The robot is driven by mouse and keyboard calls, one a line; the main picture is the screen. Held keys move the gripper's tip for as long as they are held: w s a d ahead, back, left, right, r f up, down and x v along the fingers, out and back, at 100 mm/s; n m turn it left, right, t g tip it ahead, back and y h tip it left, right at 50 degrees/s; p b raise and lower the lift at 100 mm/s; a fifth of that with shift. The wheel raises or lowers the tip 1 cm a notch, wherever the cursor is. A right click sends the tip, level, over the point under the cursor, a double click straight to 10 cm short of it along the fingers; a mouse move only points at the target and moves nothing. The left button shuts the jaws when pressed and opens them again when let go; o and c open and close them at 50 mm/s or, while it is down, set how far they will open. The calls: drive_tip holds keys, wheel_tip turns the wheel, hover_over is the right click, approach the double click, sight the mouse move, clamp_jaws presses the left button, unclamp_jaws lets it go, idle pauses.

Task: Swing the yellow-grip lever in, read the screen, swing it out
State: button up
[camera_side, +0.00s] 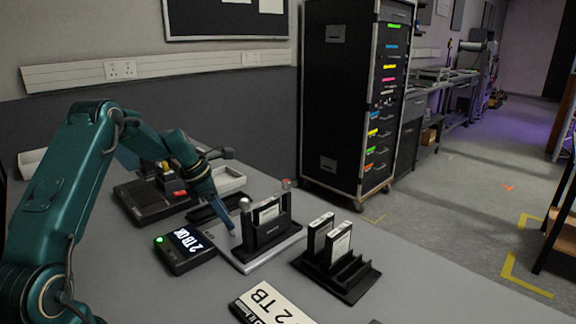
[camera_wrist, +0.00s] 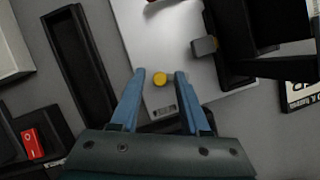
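In the wrist view, the round yellow grip (camera_wrist: 160,79) shows end-on over a pale metal plate (camera_wrist: 135,20). My gripper (camera_wrist: 160,73) has its two blue fingers apart, one on each side of the yellow grip; I cannot tell if either touches it. In the side view, my gripper (camera_side: 231,229) points down at the left end of the plate, and the yellow grip is not clear there. A black drive dock (camera_side: 266,232) stands on the plate. The screen unit (camera_side: 187,250) reads "2 TB OK" with a green light lit.
A black rack (camera_side: 350,276) with two drives stands right of the dock. A "2 TB" sign (camera_side: 270,306) lies in front. An empty black tray (camera_wrist: 78,65) and a box with a red switch (camera_wrist: 33,143) lie left. A tall cabinet (camera_side: 340,90) stands behind.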

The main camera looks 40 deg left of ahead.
clamp_jaws()
drive_tip(key=shift+w+m+h, duration=0.3)
drive_tip(key=shift+m, duration=0.5)
drive_tip(key=shift+w+d+m+g+h, duration=0.1)
drive_tip(key=shift+w+m+g+h, duration=0.15)
drive_tip(key=shift+m, duration=0.5)
drive_tip(key=shift+w+d+m+g+h, duration=0.1)
drive_tip(key=shift+m+g+h, duration=0.15)
drive_tip(key=shift+m, duration=0.5)
drive_tip(key=shift+o, duration=1.6)
unclamp_jaws()
